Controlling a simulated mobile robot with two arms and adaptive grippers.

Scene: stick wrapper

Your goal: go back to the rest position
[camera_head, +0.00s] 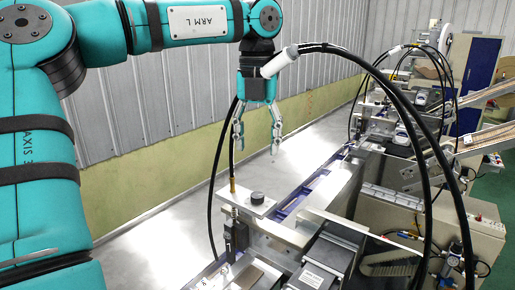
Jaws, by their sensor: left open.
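My left gripper (257,132) hangs pointing down from the teal left arm, in the upper middle of the head view. Its two fingers are spread apart with nothing between them. It is above and behind the near end of the stick wrapper machine (330,258), apart from it as far as I can see. My right gripper is not in the head view.
A small plate with a black knob (257,198) stands on the machine below the gripper. Black cables arc across the right side. Metal chutes (485,140) and a blue-edged cabinet (477,75) stand at the right. A corrugated wall (120,110) closes the back left.

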